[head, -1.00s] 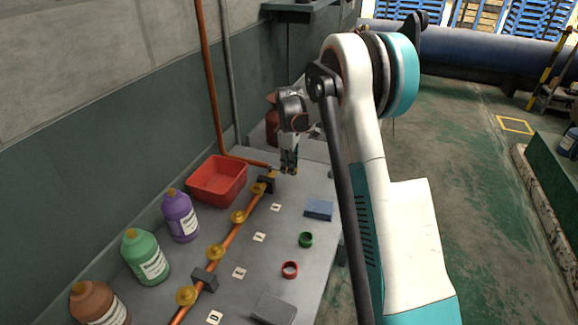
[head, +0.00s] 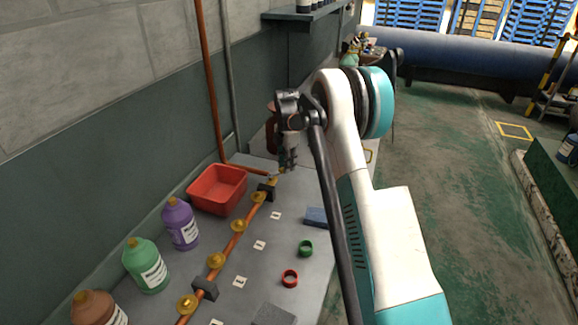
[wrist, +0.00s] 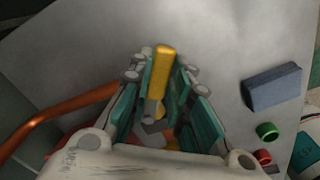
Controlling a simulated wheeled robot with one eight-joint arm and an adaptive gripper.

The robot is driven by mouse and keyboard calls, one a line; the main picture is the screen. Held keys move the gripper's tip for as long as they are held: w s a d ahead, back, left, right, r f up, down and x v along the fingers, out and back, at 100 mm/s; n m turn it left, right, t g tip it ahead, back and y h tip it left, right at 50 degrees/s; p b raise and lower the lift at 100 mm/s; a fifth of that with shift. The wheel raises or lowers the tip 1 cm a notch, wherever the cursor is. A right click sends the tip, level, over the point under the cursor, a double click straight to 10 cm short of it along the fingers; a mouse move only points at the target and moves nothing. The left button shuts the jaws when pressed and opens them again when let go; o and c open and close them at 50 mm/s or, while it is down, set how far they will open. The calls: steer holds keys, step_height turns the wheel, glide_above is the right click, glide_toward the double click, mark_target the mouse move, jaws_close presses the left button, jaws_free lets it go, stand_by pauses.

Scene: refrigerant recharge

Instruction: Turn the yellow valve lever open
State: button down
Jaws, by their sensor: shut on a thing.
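The yellow valve lever (wrist: 162,72) stands between the two fingers of my gripper (wrist: 158,85) in the wrist view, its top poking out past the pads. My gripper is shut on it. In the head view my gripper (head: 288,166) points down at the far end of the copper pipe (head: 230,243), and the lever is mostly hidden by the fingers. The valve body beneath the lever is only partly visible in the wrist view. I cannot tell the lever's exact angle to the pipe.
A red bin (head: 216,189) sits left of the pipe. Purple (head: 181,224), green (head: 146,266) and brown bottles line the wall. A blue block (head: 317,217), a green ring (head: 305,248) and a red ring (head: 289,278) lie on the right of the grey table.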

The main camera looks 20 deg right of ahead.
steer(key=shift+w+a+n, duration=0.25)
steer(key=shift+w+n, duration=0.4)
steer(key=shift+n, duration=0.4)
steer(key=shift+w+a+n, duration=0.2)
steer(key=shift+w+n, duration=0.4)
steer(key=shift+n, duration=0.45)
steer(key=c, duration=1.5)
jaws_free()
step_height(320, 180, up, 12)
